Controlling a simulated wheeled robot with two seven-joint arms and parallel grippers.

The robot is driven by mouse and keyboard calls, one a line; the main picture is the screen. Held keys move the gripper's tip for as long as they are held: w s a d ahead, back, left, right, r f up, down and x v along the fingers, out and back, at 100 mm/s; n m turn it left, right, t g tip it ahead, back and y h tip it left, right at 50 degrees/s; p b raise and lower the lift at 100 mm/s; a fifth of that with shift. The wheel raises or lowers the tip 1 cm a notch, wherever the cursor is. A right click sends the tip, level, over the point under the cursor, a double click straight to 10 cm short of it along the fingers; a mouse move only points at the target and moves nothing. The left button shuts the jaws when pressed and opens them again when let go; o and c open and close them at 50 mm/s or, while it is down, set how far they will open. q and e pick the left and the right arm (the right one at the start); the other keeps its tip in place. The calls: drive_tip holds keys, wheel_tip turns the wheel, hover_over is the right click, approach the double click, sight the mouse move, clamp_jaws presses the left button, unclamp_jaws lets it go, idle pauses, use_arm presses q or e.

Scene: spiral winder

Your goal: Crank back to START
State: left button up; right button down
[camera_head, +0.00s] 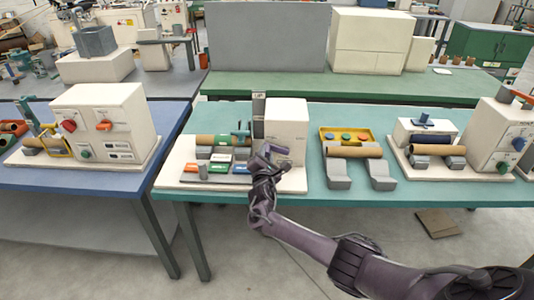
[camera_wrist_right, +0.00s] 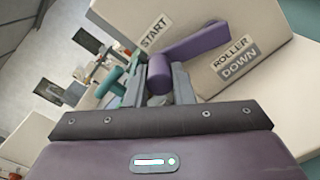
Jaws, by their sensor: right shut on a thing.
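The spiral winder's white box (camera_head: 287,117) stands on a white base at the left end of the teal table. On its face is a purple crank (camera_head: 271,149); its arm (camera_wrist_right: 197,42) and round knob (camera_wrist_right: 158,78) show in the wrist view. My right gripper (camera_head: 264,160) is shut on the knob. The START label (camera_wrist_right: 155,32) is just above the knob end of the arm in the wrist view. The ROLLER DOWN label (camera_wrist_right: 236,60) is right of the arm. My fingers partly cover the knob. My left gripper is out of view.
A brown tube (camera_head: 212,140) and several coloured blocks lie on the winder's base. A yellow tray (camera_head: 346,134) with coloured buttons and a second tube (camera_head: 354,152) are to the right. Another machine (camera_head: 497,137) stands at the far right. A blue table (camera_head: 70,188) is at left.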

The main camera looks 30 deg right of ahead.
drive_tip(key=shift+f, duration=0.1)
idle(0.4)
drive_tip(key=c, duration=1.2)
unclamp_jaws()
drive_tip(key=shift+c, duration=0.2)
drive_tip(key=v, duration=0.7)
drive_tip(key=shift+s+a+p, duration=0.2)
drive_tip(key=shift+s+p, duration=0.15)
drive_tip(key=shift+p, duration=0.1)
